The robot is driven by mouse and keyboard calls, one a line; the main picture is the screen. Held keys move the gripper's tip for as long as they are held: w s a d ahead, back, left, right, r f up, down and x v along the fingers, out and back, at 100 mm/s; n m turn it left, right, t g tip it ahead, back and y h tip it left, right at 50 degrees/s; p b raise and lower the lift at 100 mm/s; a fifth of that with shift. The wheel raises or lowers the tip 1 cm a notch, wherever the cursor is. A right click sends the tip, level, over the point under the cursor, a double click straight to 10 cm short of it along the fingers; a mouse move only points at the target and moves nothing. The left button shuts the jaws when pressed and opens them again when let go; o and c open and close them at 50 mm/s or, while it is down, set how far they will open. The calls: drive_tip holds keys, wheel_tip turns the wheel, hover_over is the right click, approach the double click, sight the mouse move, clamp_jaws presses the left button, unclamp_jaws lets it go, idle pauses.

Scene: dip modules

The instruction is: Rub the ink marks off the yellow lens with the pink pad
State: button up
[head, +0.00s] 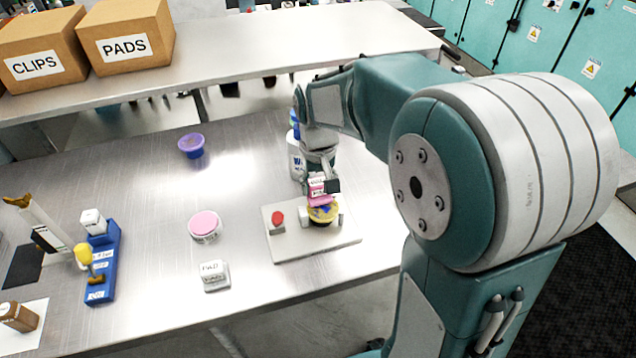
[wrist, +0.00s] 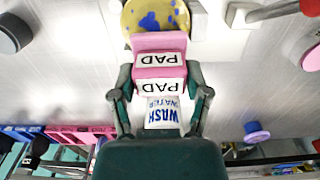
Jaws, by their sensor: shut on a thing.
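The yellow lens (head: 326,220) sits in a holder on the pale plate (head: 310,248) in the head view. In the wrist view the lens (wrist: 152,14) shows several blue ink marks. My gripper (wrist: 159,76) is shut on the pink pad (wrist: 160,42), which bears white PAD labels. In the head view the pad (head: 318,199) is right over the lens's far part and hides some of it. The pad looks against or just above the lens; I cannot tell whether they touch. The underside of the pad is hidden.
A red button (head: 278,217) is on the plate's left. A white wash-water bottle (head: 295,160) stands just behind my gripper. A pink-topped tub (head: 205,225), a small PAD-labelled box (head: 214,276), a purple tub (head: 191,146) and a blue stand (head: 104,265) are further left, with bare table between.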

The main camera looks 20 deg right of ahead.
sight(326, 213)
drive_tip(key=shift+f, duration=0.65)
idle(0.5)
drive_tip(key=shift+s+d, duration=0.1)
drive_tip(key=shift+s, duration=1.95)
drive_tip(key=shift+d, duration=0.15)
drive_tip(key=shift+w, duration=0.15)
drive_tip(key=shift+w, duration=1.9)
drive_tip(key=shift+s, duration=0.1)
